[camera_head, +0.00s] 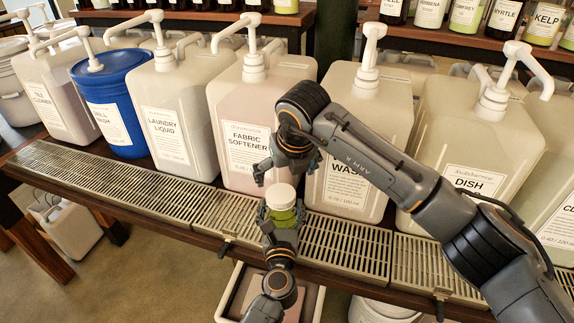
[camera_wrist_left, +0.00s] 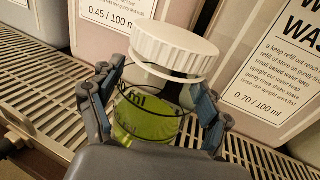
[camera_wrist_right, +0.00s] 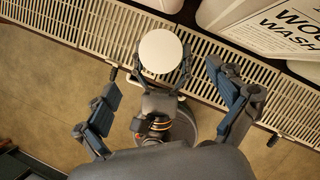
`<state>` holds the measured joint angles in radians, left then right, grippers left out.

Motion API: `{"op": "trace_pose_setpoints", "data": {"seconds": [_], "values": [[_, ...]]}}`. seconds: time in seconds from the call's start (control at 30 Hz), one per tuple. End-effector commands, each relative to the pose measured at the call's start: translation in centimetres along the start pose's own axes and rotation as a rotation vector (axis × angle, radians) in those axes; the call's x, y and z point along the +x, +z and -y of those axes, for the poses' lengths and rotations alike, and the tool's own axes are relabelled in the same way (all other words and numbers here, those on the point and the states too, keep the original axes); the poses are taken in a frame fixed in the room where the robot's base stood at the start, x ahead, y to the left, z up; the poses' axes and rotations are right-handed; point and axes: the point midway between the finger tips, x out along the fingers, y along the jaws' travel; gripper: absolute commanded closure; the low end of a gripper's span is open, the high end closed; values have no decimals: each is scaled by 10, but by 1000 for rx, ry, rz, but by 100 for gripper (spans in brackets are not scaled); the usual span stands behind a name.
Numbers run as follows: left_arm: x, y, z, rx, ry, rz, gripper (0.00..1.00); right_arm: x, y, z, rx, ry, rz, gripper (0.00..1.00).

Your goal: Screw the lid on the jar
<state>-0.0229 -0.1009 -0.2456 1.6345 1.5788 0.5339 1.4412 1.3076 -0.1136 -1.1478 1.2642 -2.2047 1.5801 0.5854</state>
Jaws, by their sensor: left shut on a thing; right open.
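The jar (camera_head: 283,216) is clear glass with bright green liquid; it stands upright in my left gripper (camera_head: 281,211), whose fingers close on both its sides. The left wrist view shows the jar (camera_wrist_left: 146,118) close up. The white ribbed lid (camera_wrist_left: 175,46) sits over its mouth; I cannot tell whether its thread is engaged. The lid also shows from above as a pale disc in the right wrist view (camera_wrist_right: 160,51). My right gripper (camera_head: 287,172) is open and empty, just above the lid, with its fingers spread to either side and apart from it.
A slatted metal drip tray (camera_head: 345,243) runs along the shelf front below the jar. Large pump containers, among them fabric softener (camera_head: 240,120) and wool wash (camera_head: 345,195), stand close behind the grippers. Open floor (camera_wrist_right: 50,95) lies in front of the shelf.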

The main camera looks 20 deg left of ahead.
Motion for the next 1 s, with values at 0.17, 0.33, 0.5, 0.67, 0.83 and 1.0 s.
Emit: {"op": "trace_pose_setpoints", "data": {"seconds": [0.17, 0.33, 0.5, 0.67, 0.83, 1.0], "values": [[0, 0, 0, -1, -1, -1, 70, 37, -1, -1, 2, 3, -4, 5], [0, 0, 0, -1, -1, -1, 70, 62, 0, -1, 1, 3, -1, 5], [0, 0, 0, -1, -1, -1, 70, 77, 0, 0, 0, 2, -1, 5], [0, 0, 0, -1, -1, -1, 70, 80, 0, 0, -1, 2, 1, 5], [0, 0, 0, -1, -1, -1, 70, 80, 0, 0, -1, 2, 1, 5], [0, 0, 0, -1, -1, -1, 70, 80, 0, 0, -1, 2, 1, 35]]}}
